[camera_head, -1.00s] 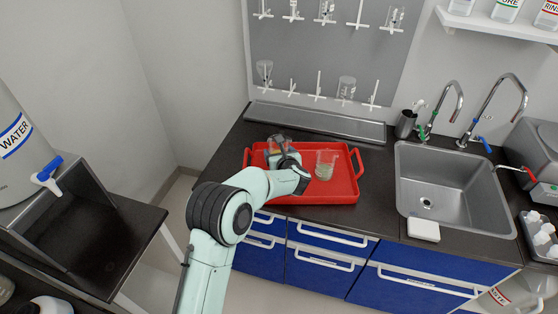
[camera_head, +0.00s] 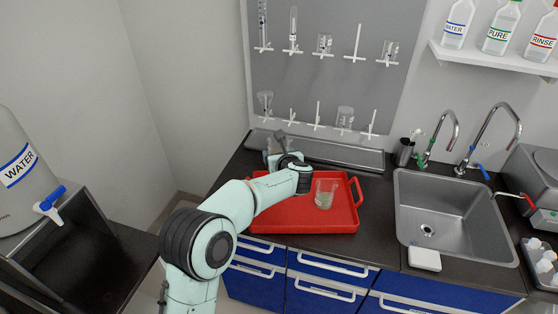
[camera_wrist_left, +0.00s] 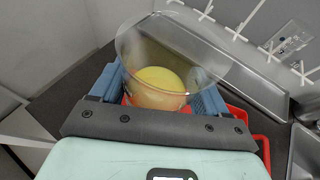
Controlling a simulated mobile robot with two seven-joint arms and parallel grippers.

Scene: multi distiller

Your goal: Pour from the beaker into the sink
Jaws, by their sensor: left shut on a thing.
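In the left wrist view a clear beaker (camera_wrist_left: 160,65) with yellow liquid is held between the blue fingers of my left gripper (camera_wrist_left: 160,92), which is shut on it. In the head view my left gripper (camera_head: 281,150) is over the back left of the red tray, and my arm mostly hides the beaker there. The steel sink (camera_head: 452,222) is set in the counter at the right, well apart from the gripper. Its basin looks empty, with a drain in the bottom. My right gripper is not in view.
A second glass beaker (camera_head: 325,194) stands on the red tray (camera_head: 330,223). Two taps (camera_head: 490,125) rise behind the sink. A white block (camera_head: 425,258) lies at its front edge, and a dark cup (camera_head: 404,152) stands behind left. A glassware pegboard (camera_head: 330,70) is behind the tray.

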